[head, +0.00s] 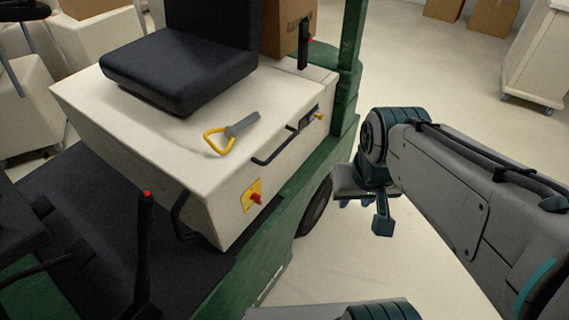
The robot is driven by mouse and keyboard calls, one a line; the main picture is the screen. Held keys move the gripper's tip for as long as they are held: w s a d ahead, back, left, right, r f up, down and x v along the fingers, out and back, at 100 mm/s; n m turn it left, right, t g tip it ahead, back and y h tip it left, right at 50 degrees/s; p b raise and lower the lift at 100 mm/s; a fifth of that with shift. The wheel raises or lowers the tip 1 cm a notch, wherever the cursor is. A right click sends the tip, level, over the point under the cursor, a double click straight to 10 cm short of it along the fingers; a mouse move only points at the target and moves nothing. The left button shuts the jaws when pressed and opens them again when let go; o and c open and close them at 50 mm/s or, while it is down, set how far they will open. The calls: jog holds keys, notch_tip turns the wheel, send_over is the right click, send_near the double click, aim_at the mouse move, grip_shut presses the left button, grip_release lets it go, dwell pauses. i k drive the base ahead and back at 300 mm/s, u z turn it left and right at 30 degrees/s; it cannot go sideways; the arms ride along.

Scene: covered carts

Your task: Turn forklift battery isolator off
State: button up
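The forklift's battery isolator is a small red knob (256,198) on a yellow plate (250,193). It sits on the side face of the cream battery cover (185,165), below a black handle. My gripper (362,215) hangs to the right of the forklift, apart from the knob, with a dark finger pointing down. Its fingertips are partly hidden and too small to tell whether they are open or shut. Which way the knob is turned cannot be made out.
A yellow-handled tool (220,138) lies on the cover near the black seat (180,75). Black handles (270,158) stick out from the cover's side. The green forklift body and a wheel (315,208) lie below. Cardboard boxes (490,17) and a white cart (537,60) stand behind.

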aim_at(254, 197)
jog(key=i, duration=0.1)
jog(key=z, duration=0.5)
jog(key=k, duration=0.3)
jog(key=u, duration=1.05)
